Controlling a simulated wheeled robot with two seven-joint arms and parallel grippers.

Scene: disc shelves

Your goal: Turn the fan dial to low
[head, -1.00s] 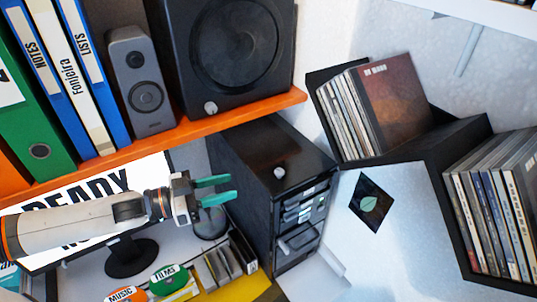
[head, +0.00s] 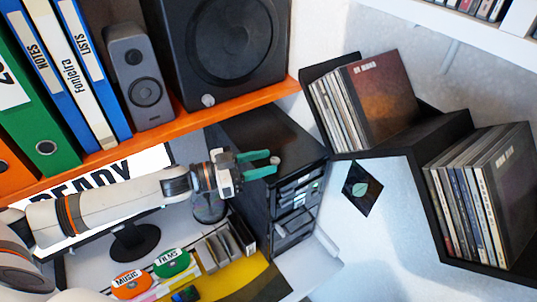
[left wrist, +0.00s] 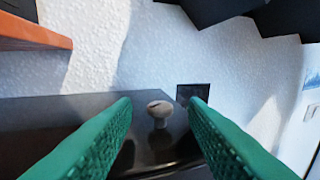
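A small pale knob (head: 275,160), which I take for the fan dial, stands on top of the black computer tower (head: 250,132). In the left wrist view the knob (left wrist: 159,108) has a round cap with a short dark mark; no setting labels are legible. My left gripper (head: 268,164) has green fingers, is open and empty, and points at the knob. In the left wrist view the knob appears between the two fingertips (left wrist: 158,118), which look apart from it. My right gripper is not in view.
An orange shelf (head: 245,108) with binders and speakers runs above my left arm. A monitor (head: 100,185), a small round stand and labelled cards (head: 172,262) are below. Black shelves with discs (head: 460,130) are on the right wall.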

